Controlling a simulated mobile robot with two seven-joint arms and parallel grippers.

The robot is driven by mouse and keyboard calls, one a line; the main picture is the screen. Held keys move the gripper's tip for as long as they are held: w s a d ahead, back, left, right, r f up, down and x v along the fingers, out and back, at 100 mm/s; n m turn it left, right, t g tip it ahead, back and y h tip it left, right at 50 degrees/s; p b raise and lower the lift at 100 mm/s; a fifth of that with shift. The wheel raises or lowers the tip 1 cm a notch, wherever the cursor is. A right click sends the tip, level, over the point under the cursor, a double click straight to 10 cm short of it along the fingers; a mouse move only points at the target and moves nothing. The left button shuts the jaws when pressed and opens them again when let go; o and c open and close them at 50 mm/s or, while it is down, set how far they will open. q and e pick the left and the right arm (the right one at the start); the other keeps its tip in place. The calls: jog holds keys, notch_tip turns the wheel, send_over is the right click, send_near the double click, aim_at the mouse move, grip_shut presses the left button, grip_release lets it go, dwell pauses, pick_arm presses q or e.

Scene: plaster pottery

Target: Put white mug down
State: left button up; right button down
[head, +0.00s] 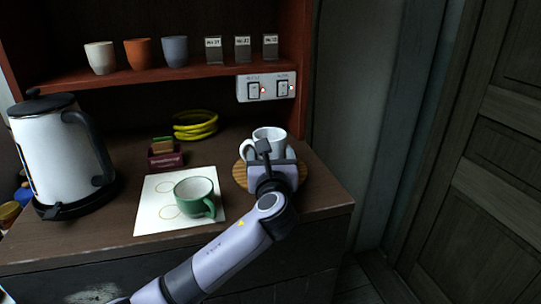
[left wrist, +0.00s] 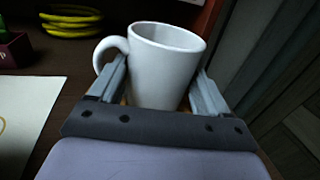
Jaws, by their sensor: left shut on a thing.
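The white mug (head: 269,138) is upright at the right of the counter, over a round wooden coaster (head: 240,173). In the left wrist view the mug (left wrist: 164,70) stands between the two fingers, with its handle to the left. My left gripper (head: 270,152) is shut on the mug's body; it also shows in the left wrist view (left wrist: 158,84). The gripper hides the mug's base in the head view, so I cannot tell whether it touches the coaster. My right gripper is not in view.
A green mug (head: 194,196) stands on a white sheet (head: 150,217) left of my arm. A kettle (head: 58,150), a small dark red box (head: 165,156) and yellow rings (head: 196,125) are further left and back. A shelf (head: 180,75) with cups overhangs the back.

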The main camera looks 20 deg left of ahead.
pick_arm(q)
jog(key=o, duration=1.3)
jog(key=shift+r, duration=0.1)
jog(key=v, duration=1.2)
jog(key=shift+s+d, duration=0.1)
